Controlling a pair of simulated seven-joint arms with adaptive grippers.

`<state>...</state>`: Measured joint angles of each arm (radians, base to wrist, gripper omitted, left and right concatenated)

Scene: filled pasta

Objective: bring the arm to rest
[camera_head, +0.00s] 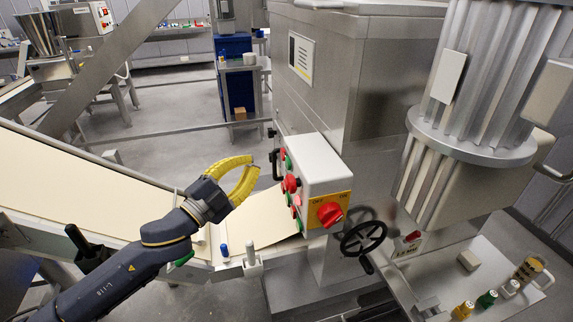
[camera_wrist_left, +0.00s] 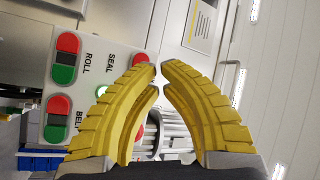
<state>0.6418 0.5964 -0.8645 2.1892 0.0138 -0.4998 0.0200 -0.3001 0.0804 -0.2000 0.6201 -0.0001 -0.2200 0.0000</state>
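My left arm comes in from the lower left in the head view. Its gripper (camera_head: 254,163) has yellow curved fingers and hovers above the pale belt, left of the white control box (camera_head: 316,165). The fingertips nearly meet, and nothing is held between them. In the left wrist view the gripper (camera_wrist_left: 159,66) also shows its tips almost together. Behind it is the button panel (camera_wrist_left: 85,70), with red and green buttons labelled ROLL, SEAL and BELT. A green lamp is lit beside the left finger. I see no contact with the panel. My right gripper is not in view.
A pale dough sheet (camera_head: 85,190) runs along the belt at left. Several small coloured-capped items stand on the right-hand table (camera_head: 500,255). Open space lies above the belt.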

